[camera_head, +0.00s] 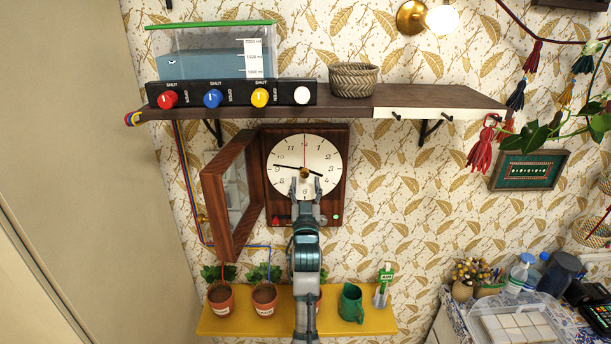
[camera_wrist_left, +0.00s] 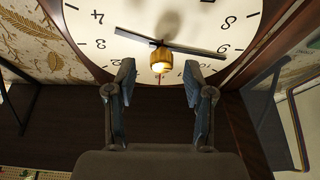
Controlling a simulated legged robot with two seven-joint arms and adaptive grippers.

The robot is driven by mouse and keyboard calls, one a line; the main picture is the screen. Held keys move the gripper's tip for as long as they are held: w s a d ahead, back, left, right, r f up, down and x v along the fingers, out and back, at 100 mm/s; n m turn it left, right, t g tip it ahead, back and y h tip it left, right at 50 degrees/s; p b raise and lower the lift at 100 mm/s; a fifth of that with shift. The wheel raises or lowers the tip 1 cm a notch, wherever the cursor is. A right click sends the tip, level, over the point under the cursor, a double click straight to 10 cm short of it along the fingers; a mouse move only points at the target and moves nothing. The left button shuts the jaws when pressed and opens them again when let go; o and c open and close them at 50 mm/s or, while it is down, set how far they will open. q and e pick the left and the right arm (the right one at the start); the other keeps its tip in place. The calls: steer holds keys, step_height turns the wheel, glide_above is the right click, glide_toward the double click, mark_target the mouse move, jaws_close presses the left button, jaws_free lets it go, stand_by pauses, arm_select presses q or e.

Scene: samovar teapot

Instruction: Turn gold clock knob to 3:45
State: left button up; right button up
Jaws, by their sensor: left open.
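The clock (camera_head: 286,149) has a round white face in a dark wooden case, and its glazed door (camera_head: 232,195) is swung open to the left. The gold knob (camera_head: 304,173) is at the dial centre; it also shows in the left wrist view (camera_wrist_left: 161,61), where the dial appears upside down. The long black hand (camera_head: 286,168) points close to 9, and the short one (camera_head: 317,174) points between 3 and 4. A thin red hand points up near 12. My left gripper (camera_head: 305,184) is open just below the knob, with its fingers (camera_wrist_left: 158,84) apart and nothing between the tips.
A dark shelf (camera_head: 430,99) above the clock carries a tank with coloured knobs and a basket (camera_head: 353,80). A yellow shelf (camera_head: 215,327) below holds potted plants and a green jug (camera_head: 351,303). The open door stands close to my arm's left.

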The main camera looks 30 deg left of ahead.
mark_target(305, 173)
arm_select(q)
steer(key=shift+x, duration=1.45)
steer(key=shift+a, duration=0.1)
jaws_close()
steer(key=shift+f+n+g+y+b, duration=0.1)
steer(key=shift+n+g+y+b, duration=0.3)
steer(key=shift+n, duration=0.7)
steer(key=shift+n+y, duration=0.4)
steer(key=shift+n, duration=0.1)
jaws_free()
